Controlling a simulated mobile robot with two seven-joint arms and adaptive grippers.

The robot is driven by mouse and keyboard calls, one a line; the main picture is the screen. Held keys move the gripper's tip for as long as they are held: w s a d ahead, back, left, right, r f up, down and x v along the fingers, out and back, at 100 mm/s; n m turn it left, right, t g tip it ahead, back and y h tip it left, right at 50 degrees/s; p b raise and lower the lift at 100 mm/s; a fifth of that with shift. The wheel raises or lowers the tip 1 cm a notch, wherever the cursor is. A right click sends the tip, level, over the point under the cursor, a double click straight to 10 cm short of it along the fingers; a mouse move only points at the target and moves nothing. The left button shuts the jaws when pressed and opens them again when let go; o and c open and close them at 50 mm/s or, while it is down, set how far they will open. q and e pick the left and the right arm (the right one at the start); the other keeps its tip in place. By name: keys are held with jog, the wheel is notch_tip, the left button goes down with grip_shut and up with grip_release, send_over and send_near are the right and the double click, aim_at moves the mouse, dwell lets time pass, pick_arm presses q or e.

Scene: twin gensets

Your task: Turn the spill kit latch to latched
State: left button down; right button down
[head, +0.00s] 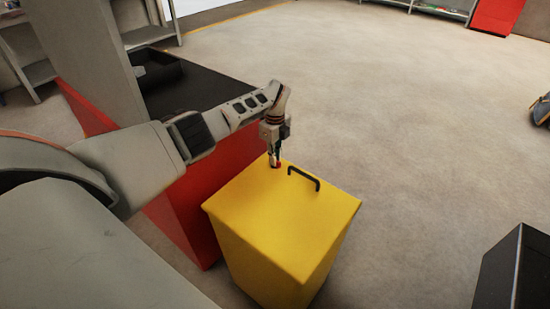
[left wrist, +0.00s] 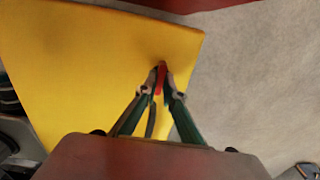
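The spill kit is a yellow bin with a flat lid (head: 265,215), standing on the floor in front of me. A small red latch (head: 278,165) sits on the lid near its far left corner. It also shows in the left wrist view (left wrist: 162,78), close to the lid's edge. My left gripper (head: 274,161) points down at the latch from above. In the left wrist view its fingertips (left wrist: 162,84) lie close on both sides of the red latch and appear shut on it. The fingers partly hide the latch. My right gripper is in neither view.
A red cabinet with a dark top (head: 190,90) stands directly left of the bin. A dark box (head: 510,270) is at the lower right. The floor between is clear.

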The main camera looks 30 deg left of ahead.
pick_arm(q)
jog(key=shift+m, duration=0.7)
jog(key=m, duration=0.5)
jog(key=shift+a, duration=0.1)
jog(key=m, duration=0.3)
jog(key=shift+m+b, duration=0.4)
jog(key=m, duration=0.6)
jog(key=shift+b, duration=0.35)
jog(key=shift+m, duration=0.8)
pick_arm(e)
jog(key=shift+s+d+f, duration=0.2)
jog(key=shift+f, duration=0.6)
pick_arm(q)
jog(key=shift+m, duration=0.3)
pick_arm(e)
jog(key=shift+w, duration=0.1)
